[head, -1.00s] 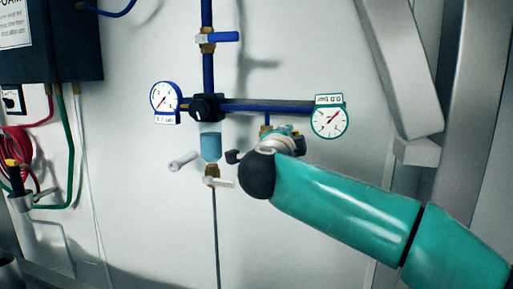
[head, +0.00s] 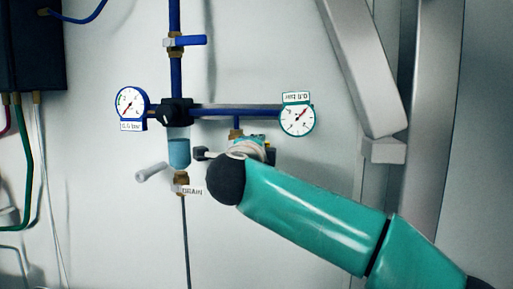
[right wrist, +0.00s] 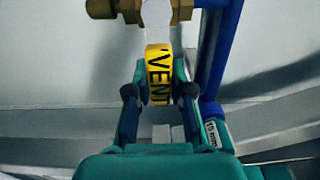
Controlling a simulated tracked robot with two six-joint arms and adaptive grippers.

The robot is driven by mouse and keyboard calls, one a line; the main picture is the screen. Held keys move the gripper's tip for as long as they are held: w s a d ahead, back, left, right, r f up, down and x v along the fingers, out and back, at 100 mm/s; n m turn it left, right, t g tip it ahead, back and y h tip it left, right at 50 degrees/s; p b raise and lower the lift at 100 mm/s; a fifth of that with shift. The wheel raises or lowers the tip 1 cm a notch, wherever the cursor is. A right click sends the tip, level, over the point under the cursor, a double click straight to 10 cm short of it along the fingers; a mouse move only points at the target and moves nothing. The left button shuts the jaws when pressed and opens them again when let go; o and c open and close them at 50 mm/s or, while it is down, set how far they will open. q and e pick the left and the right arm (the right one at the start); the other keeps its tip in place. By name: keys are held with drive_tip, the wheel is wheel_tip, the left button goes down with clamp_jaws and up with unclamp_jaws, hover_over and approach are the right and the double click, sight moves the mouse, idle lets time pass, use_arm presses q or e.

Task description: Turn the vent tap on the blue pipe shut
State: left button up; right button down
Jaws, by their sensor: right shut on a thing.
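The blue pipe (head: 250,110) runs across the wall panel between two round gauges. A brass fitting (head: 236,133) hangs under it, and the vent tap there is mostly hidden behind my right wrist in the head view. In the right wrist view the tap's yellow handle (right wrist: 158,62), marked VENT, points down from the brass tap body (right wrist: 103,9). My right gripper (right wrist: 160,92) has its two fingers on either side of the handle and is shut on it. In the head view the right gripper is mostly hidden by my arm. My left gripper is not in view.
A blue-handled tap (head: 190,41) sits on the upright pipe above. A black block (head: 176,111), a clear blue bowl (head: 179,153) and a DRAIN tap (head: 189,190) are left of my wrist. A right gauge (head: 297,120) is close above my arm. Grey ducting (head: 372,80) stands right.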

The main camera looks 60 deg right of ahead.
drive_tip(key=c, duration=1.1)
unclamp_jaws()
drive_tip(key=shift+d+f, duration=0.15)
drive_tip(key=shift+o, duration=0.5)
drive_tip(key=v, duration=1.2)
drive_tip(key=shift+w, duration=0.1)
